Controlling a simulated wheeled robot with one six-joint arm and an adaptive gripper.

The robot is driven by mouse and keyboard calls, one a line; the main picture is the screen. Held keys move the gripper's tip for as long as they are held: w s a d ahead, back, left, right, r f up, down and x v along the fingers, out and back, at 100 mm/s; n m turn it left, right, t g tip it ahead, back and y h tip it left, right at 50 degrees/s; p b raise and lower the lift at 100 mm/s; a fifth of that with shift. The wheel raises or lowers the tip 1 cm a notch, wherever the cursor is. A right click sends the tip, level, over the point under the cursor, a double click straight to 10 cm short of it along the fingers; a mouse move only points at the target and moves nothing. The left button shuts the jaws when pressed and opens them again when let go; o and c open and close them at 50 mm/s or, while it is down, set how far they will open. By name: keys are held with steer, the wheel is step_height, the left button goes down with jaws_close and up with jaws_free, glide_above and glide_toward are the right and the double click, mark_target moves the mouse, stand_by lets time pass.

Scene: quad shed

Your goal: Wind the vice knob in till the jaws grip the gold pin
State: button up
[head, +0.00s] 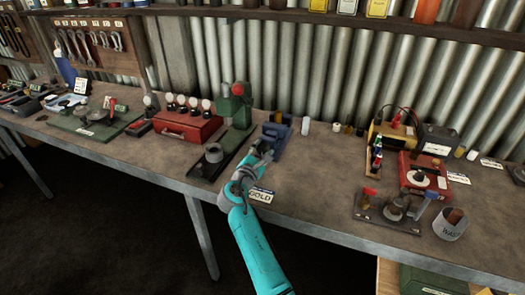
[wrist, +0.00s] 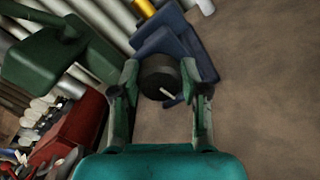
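The blue vice (head: 272,141) stands on the bench right of the green machine, and its blue body (wrist: 172,42) fills the top middle of the wrist view. The dark round vice knob (wrist: 160,77), with a pale mark on its face, is on the near side of the vice. My gripper (wrist: 160,70) has one finger on each side of the knob, and both tips appear to touch it. The gold pin (wrist: 145,7) shows at the top edge of the wrist view, beyond the vice; whether the jaws touch it is not visible. In the head view my gripper (head: 262,155) hides the knob.
A label reading GOLD (head: 261,196) lies at the front of the bench. The green machine (head: 236,107) and a red case (head: 187,127) stand to the left. Bench between is clear.

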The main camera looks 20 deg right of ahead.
steer(key=shift+m, duration=0.4)
steer(key=m, duration=0.3)
steer(key=shift+m, duration=0.3)
steer(key=m, duration=0.4)
steer(key=shift+f, duration=0.1)
steer(key=shift+m, duration=0.3)
steer(key=o, duration=1.1)
steer(key=shift+o, duration=0.2)
steer(key=v, duration=1.2)
